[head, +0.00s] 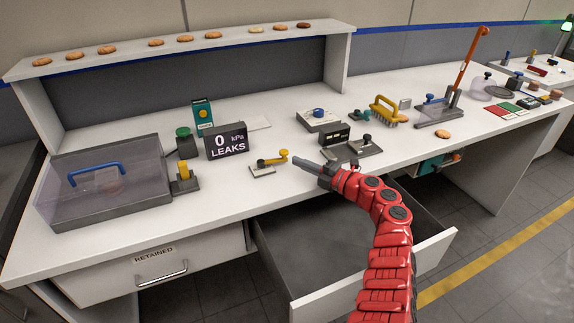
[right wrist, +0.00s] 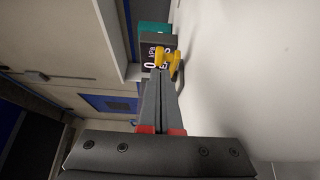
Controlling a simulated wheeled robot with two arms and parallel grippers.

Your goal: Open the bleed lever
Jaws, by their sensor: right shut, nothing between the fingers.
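A yellow lever (head: 272,160), likely the bleed lever, sits on a small pale plate (head: 262,170) near the table's front edge. Its arm points right and ends in a round knob. It also shows in the right wrist view (right wrist: 172,62), just past my fingertips. My right gripper (head: 296,160) is shut and empty, with its tips just right of the knob; I cannot tell whether they touch it. A dark display (head: 226,154) behind the lever reads "0 kPa LEAKS". My left gripper is not in view.
A clear-lidded box (head: 110,204) with a blue handle stands left, beside a yellow upright piece (head: 184,172). An open drawer (head: 330,255) lies below. A shelf (head: 180,50) holds several biscuits.

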